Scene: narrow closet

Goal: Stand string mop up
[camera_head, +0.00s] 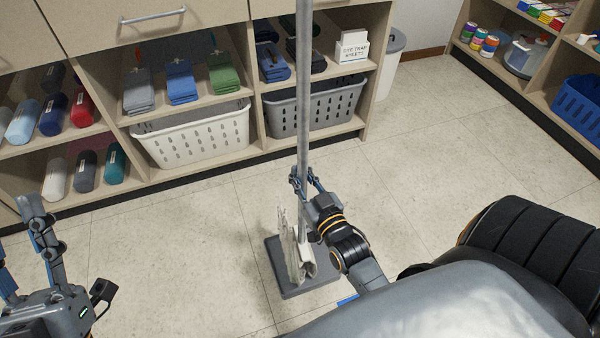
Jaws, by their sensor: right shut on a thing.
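The string mop (303,90) is upright in the head view. Its grey pole runs out of the top of the picture, and its whitish string head (296,250) hangs at the bottom. The head is over a dark grey square base (312,286) on the floor; whether the strings rest on it is hard to tell. My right gripper (304,180) is shut on the lower pole, just above the head. My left gripper (20,238) is at the lower left with its fingers apart, empty and away from the mop.
Shelves with folded towels (180,82), a white basket (195,138) and a grey basket (318,105) stand behind the mop. More shelving with a blue basket (577,105) is at the right. The tiled floor between is clear.

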